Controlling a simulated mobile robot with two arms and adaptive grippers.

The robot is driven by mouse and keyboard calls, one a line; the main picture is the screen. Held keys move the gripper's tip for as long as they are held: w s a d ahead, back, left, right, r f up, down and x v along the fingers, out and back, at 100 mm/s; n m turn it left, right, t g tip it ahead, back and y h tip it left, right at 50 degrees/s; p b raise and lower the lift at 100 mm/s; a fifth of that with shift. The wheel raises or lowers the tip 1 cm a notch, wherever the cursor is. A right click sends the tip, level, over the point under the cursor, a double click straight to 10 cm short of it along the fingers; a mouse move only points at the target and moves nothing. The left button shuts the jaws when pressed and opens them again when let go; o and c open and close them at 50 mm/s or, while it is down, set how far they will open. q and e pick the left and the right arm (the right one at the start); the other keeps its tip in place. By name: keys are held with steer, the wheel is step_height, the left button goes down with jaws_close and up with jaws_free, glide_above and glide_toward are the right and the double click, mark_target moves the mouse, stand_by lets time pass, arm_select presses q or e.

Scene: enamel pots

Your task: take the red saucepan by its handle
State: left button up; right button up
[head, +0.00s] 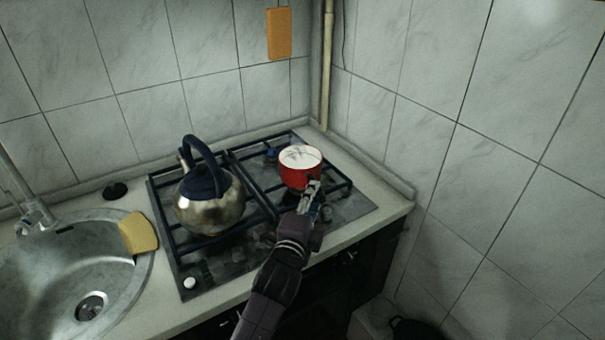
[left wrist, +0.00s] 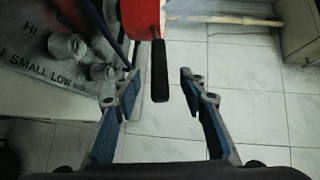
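The red saucepan (head: 300,167), white inside, stands on the right rear part of the stove in the head view. Its red side (left wrist: 140,14) shows at the top of the left wrist view. Its black handle (left wrist: 159,80) points toward me, and it is mostly hidden by my gripper in the head view. My left gripper (head: 313,190) is at the near side of the pan. In the left wrist view my left gripper (left wrist: 160,73) is open, with the handle appearing between its fingertips and a gap on each side. My right gripper is not in view.
A metal kettle (head: 209,205) with a dark blue handle stands left of the pan on the stove grate (head: 183,254). A sink (head: 50,280) with a yellow sponge (head: 138,233) lies further left. Tiled walls close off the back and right.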

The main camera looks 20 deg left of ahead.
arm_select(q)
steer(key=w, duration=0.3)
steer(key=shift+a+f+p, duration=0.1)
steer(key=shift+f+p, duration=0.05)
steer(key=shift+p, duration=0.25)
steer(key=shift+w+f, duration=0.2)
steer(key=shift+w, duration=0.6)
steer(key=shift+c, duration=0.5)
steer(key=c, duration=0.5)
jaws_close()
steer(key=shift+w+r, duration=0.1)
steer(key=shift+r, duration=0.15)
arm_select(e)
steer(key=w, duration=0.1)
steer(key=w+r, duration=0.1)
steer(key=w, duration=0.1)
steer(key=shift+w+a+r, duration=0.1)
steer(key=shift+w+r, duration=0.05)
